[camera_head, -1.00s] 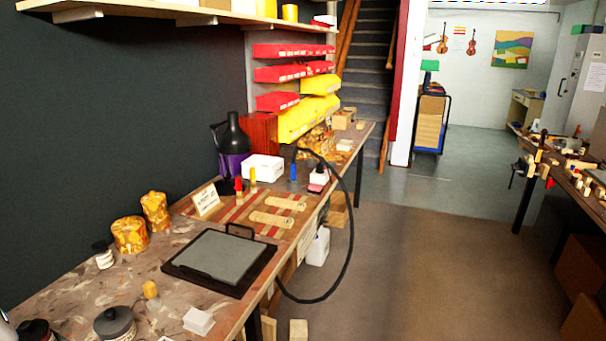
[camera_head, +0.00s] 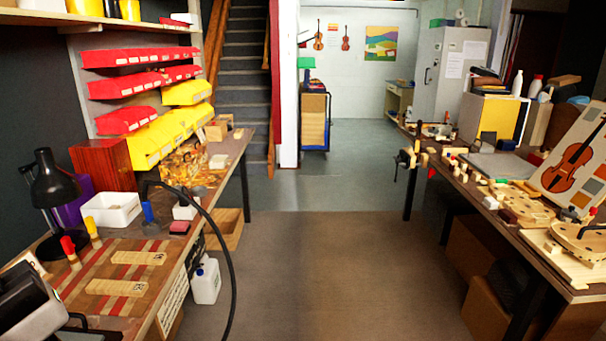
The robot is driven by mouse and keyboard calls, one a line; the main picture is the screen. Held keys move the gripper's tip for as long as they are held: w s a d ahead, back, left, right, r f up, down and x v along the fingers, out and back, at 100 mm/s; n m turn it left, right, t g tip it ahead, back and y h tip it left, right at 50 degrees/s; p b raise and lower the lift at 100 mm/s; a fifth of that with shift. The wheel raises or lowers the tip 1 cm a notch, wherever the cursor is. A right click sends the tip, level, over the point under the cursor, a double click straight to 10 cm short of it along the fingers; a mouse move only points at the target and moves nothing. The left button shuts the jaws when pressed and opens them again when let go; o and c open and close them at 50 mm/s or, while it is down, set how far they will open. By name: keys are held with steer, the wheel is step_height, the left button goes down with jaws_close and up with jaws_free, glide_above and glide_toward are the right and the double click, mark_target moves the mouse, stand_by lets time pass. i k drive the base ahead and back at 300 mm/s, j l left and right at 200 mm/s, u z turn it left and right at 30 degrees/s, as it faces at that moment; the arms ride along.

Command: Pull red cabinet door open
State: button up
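A reddish-brown wooden box (camera_head: 103,166), the only red cabinet-like thing in view, stands on the left bench below the red and yellow bins. It is small in view. The desk lamp stands in front of its left side, and I cannot make out a door edge or handle on it; it looks closed. No fingertips can be made out. It is well on the near side of the box and apart from it.
The left bench (camera_head: 160,262) also holds a black lamp (camera_head: 52,192), a white tub (camera_head: 112,209) and wooden pieces. A black hose (camera_head: 222,245) hangs over its edge. The brown floor (camera_head: 330,270) is clear between it and the cluttered right bench (camera_head: 440,178).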

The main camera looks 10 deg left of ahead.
mark_target(121, 162)
steer(key=i+z, duration=0.25)
steer(key=i, duration=0.9)
steer(key=i+u, duration=0.25)
steer(key=i, duration=0.3)
steer(key=i+l+u, duration=0.15)
steer(key=i+u, duration=0.15)
steer(key=i, duration=0.3)
steer(key=i+l+u, duration=0.1)
steer(key=i+u, duration=0.35)
steer(key=i+l+u, duration=0.4)
steer(key=i, duration=0.15)
steer(key=i+l+u, duration=0.45)
steer(key=i+j, duration=0.05)
